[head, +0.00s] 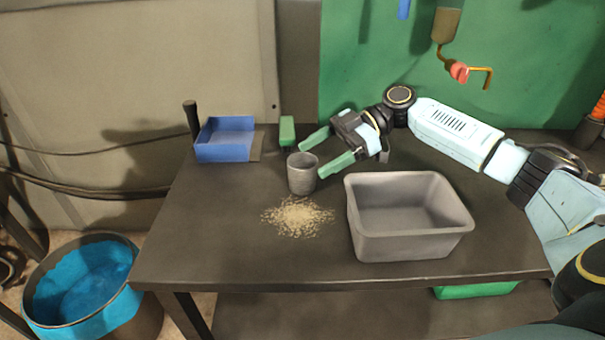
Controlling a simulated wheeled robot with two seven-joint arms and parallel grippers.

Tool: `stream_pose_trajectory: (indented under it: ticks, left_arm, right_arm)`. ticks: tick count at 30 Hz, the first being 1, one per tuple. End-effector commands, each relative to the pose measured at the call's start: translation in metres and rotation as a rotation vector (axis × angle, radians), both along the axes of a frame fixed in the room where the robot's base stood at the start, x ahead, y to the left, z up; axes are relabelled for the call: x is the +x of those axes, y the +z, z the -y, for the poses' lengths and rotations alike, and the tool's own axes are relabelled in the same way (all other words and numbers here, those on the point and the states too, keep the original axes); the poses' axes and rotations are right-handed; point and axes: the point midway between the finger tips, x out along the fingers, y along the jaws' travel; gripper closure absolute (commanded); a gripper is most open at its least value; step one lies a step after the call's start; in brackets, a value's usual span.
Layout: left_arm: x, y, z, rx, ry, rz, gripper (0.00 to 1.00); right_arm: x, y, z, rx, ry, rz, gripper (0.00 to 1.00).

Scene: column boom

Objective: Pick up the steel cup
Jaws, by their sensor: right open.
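The steel cup (303,178) is a grey metal cylinder standing upright on the dark table (230,235), left of centre. My right gripper (309,158) reaches in from the right with its green fingers open. One finger is just behind the cup's rim and the other is at the cup's right side. Whether either finger touches the cup I cannot tell. My left gripper is not in the picture.
A pile of pale grains (298,217) lies just in front of the cup. A grey bin (410,245) stands to its right, below my right forearm. A blue tray (224,150) and a small green block (287,131) are behind. A blue-filled bucket (128,310) stands on the floor at left.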

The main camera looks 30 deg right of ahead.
Motion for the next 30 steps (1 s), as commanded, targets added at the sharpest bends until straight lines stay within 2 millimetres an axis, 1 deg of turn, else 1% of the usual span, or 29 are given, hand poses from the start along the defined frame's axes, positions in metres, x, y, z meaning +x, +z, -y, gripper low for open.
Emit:
stream_pose_trajectory:
  ticks: [6,10,13,20,30]
  left_arm:
    - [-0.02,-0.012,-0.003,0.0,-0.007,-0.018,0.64]
    - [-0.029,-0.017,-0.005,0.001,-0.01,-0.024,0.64]
    - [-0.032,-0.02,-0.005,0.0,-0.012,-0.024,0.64]
    - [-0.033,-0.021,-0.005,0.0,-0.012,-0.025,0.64]
    - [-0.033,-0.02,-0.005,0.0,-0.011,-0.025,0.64]
  right_arm:
    - [-0.001,-0.01,-0.025,0.0,0.002,-0.002,0.23]
    - [0.002,-0.016,-0.038,0.001,0.0,0.001,0.23]
    - [0.003,-0.019,-0.043,0.001,-0.001,0.001,0.23]
    - [0.004,-0.02,-0.043,0.0,-0.001,0.002,0.23]
    - [0.003,-0.02,-0.043,0.0,-0.002,0.001,0.68]
